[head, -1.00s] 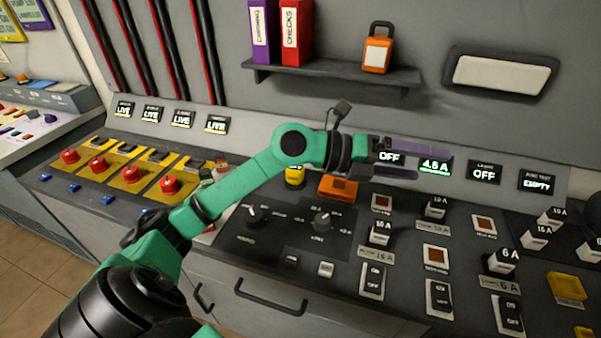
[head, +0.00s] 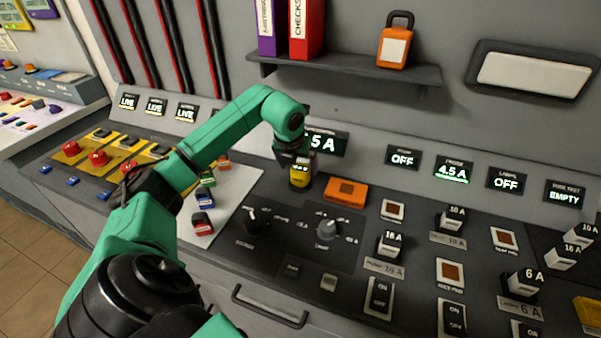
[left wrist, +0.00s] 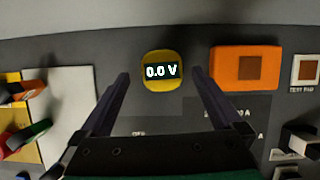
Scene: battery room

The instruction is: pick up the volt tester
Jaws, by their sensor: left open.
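The volt tester is a small yellow and black device (head: 300,173) standing on the console in the head view, left of an orange block. In the left wrist view the volt tester (left wrist: 161,72) shows its top, with a display reading 0.0 V. In the left wrist view the open left gripper (left wrist: 158,78) has one finger on each side of the tester, with gaps on both sides. My right gripper is not in view.
An orange block (head: 346,192) with a brown square sits close right of the tester. A white sheet (head: 232,212) with coloured clips lies to the left. Dials (head: 327,229) and several switches fill the console in front. A shelf (head: 345,72) juts from the wall above.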

